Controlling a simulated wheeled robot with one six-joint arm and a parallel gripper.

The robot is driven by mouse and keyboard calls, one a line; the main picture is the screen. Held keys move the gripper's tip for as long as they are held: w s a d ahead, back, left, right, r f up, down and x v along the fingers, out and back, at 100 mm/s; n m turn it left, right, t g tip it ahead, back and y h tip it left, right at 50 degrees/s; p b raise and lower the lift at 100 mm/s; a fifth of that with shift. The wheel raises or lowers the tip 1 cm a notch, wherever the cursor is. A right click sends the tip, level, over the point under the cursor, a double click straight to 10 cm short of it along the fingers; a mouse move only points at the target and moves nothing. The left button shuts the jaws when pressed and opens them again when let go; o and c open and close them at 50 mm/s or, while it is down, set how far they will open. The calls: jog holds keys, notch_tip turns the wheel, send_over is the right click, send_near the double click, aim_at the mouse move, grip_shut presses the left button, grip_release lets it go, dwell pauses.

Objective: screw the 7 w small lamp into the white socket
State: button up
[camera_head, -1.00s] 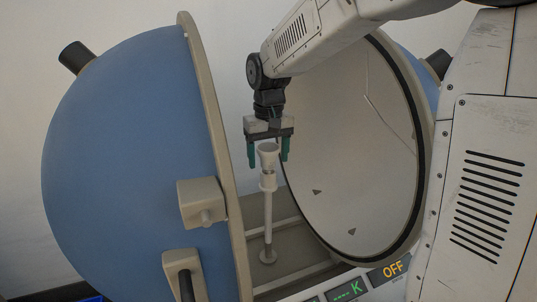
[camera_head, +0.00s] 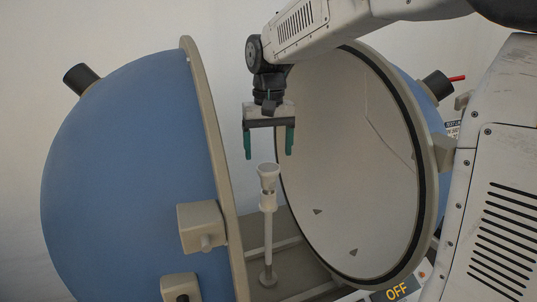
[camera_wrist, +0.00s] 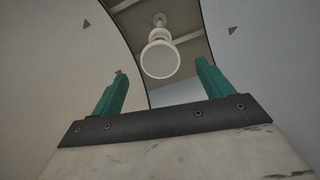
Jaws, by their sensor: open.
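A small white lamp (camera_head: 268,172) stands upright, wide face up, at the top of the white socket (camera_head: 267,203) on a thin post. The lamp's round white face (camera_wrist: 161,59) shows in the wrist view, between and beyond the fingertips. My gripper (camera_head: 268,156) is open and empty, its green fingers pointing down just above the lamp and apart from it. It also shows in the wrist view (camera_wrist: 160,80). The lamp's base is hidden in the socket, so I cannot tell how far in it sits.
The post rises from a round foot (camera_head: 268,276) between two halves of an opened sphere. The blue half (camera_head: 130,180) is close on the left; the pale hollow half (camera_head: 345,170) is close on the right. A panel (camera_head: 396,291) at the bottom reads OFF.

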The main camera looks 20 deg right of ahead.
aim_at(268, 167)
jog(key=shift+m, duration=1.2)
jog(key=shift+f, duration=0.25)
notch_tip(268, 167, down, 7)
jog(key=shift+f, duration=0.15)
jog(key=c, duration=1.1)
jog(key=m, duration=0.7)
jog(key=shift+w+m, duration=0.1)
jog(key=shift+m, duration=0.3)
jog(key=m, duration=1)
jog(key=shift+w, duration=0.1)
jog(key=m, duration=0.5)
jog(key=shift+m, duration=0.3)
